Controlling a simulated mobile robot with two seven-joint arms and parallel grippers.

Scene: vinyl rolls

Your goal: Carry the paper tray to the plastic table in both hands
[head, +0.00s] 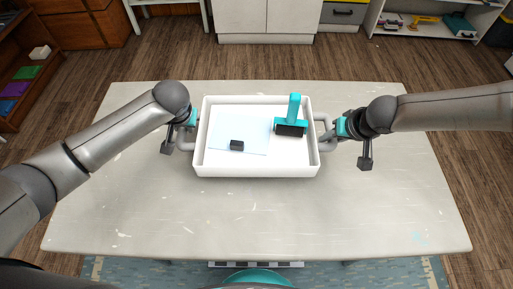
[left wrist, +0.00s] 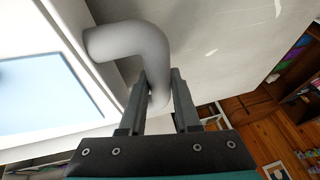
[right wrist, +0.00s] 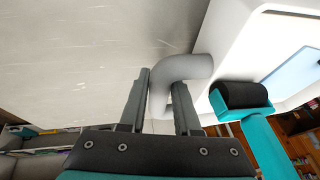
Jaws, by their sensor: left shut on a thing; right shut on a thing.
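The white paper tray (head: 256,171) is on or just above the pale worktable; I cannot tell whether it touches. A light blue sheet (head: 225,125), a small black block (head: 237,146) and a teal roller with a black head (head: 291,118) lie in it. My left gripper (head: 185,132) is shut on the tray's left handle, a grey bent bar (left wrist: 130,40) in the left wrist view. My right gripper (head: 328,134) is shut on the right handle (right wrist: 185,68). The roller's black head (right wrist: 243,96) shows in the right wrist view. I cannot identify the plastic table.
The worktable (head: 256,222) is otherwise bare around the tray. A white cabinet (head: 268,22) stands beyond it across the wooden floor. A shelf with tools (head: 430,22) is at the back right, and a dark shelf (head: 22,80) at the left. A blue rug lies at the near edge.

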